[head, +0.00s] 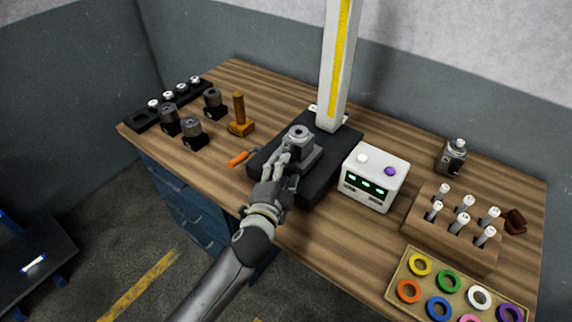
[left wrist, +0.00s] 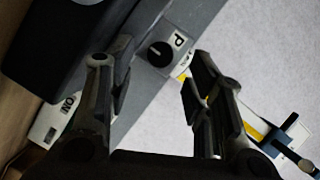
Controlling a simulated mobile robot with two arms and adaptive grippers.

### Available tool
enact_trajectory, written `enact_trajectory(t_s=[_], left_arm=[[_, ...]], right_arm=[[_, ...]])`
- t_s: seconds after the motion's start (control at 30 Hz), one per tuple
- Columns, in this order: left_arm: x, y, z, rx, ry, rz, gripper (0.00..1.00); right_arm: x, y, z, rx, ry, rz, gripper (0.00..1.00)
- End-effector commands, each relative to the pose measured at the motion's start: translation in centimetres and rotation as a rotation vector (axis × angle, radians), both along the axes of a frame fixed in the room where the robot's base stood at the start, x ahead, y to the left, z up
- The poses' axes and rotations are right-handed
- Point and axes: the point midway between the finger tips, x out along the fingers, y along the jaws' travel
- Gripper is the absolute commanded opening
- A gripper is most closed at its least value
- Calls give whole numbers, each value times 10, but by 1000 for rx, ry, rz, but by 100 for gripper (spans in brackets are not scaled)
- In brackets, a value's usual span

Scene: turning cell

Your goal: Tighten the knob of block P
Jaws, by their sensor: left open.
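In the left wrist view a small grey face marked "P" carries a round black knob (left wrist: 160,55) with a white mark on it. My left gripper (left wrist: 155,75) is open, its two fingers on either side of the knob in the picture; I see no contact. In the head view my left gripper (head: 283,158) is at a grey block (head: 305,150) with a round top, on a black base plate (head: 331,168). The "P" face cannot be made out in the head view. My right gripper is not in view.
A tall white column (head: 337,65) with a yellow strip rises behind the grey block. A white box (head: 373,178) with lit displays stands to the right. An orange-handled tool (head: 239,158) lies left of the base plate. Farther right are a wooden rack (head: 440,230) and a ring tray (head: 398,272).

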Motion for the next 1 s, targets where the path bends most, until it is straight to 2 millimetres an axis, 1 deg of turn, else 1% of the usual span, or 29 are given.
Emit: enact_trajectory(t_s=[0.03, 0.1, 0.2, 0.33, 0.5, 0.93, 1.0], left_arm=[[-8, 2, 0, 0, 1, 0, 48], [-17, 5, 2, 0, 1, 0, 48], [-28, 8, 4, 0, 2, -1, 48], [-37, 10, 6, 1, 1, 0, 48], [-40, 11, 7, 1, -1, 0, 48], [-40, 11, 7, 1, 0, 0, 48], [-41, 14, 6, -7, 10, 9, 48]], right_arm=[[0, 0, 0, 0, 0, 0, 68], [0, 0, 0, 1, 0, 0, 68], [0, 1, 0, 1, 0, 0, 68], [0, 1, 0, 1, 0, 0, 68], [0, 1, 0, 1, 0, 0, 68], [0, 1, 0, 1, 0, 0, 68], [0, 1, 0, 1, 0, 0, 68]])
